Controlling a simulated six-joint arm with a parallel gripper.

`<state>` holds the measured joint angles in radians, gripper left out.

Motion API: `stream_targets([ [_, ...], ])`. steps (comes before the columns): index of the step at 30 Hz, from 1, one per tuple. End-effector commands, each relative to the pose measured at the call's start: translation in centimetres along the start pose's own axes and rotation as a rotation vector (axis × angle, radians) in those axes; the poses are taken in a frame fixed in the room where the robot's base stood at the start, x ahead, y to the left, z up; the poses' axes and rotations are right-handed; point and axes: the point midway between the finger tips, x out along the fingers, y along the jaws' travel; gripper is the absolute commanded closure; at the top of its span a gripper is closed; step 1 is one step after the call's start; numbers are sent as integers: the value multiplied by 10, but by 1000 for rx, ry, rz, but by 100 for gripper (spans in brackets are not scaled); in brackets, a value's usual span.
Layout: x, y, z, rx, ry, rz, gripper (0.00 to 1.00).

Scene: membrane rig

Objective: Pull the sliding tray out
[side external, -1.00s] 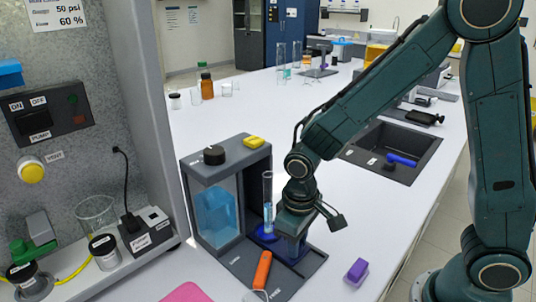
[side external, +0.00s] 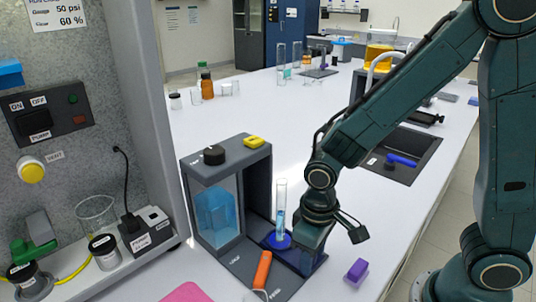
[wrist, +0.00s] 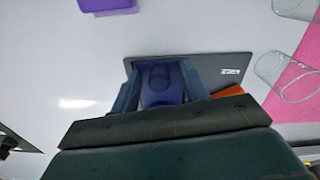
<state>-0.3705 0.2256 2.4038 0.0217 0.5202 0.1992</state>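The chamber rig (side external: 262,165) stands on the bench with an open front and a grey base plate (side external: 232,262). The sliding tray shows as a blue round piece (side external: 277,241) at the rig's right side, with a clear cylinder of blue liquid (side external: 281,212) upright on it. My gripper (side external: 308,250) is low beside the tray, at its right. In the wrist view its two fingers (wrist: 160,92) lie on either side of a blue piece (wrist: 160,78), apparently the tray's handle, and seem shut on it. My gripper hides part of the tray in the side view.
An orange-handled tool (side external: 262,269) lies on the base plate, and a purple block (side external: 356,270) rests on the bench to the right. A pink sheet (side external: 187,292) lies at the front. The sink (side external: 392,152) is behind my arm. Bench right of the rig is mostly clear.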

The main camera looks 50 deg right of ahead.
Motion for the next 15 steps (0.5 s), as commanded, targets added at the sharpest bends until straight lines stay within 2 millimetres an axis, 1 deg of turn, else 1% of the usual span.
stream_targets([
  [10, -2, 1, -2, 2, 4, 1, 55],
  [15, -10, 1, -2, 3, 6, 1, 55],
])
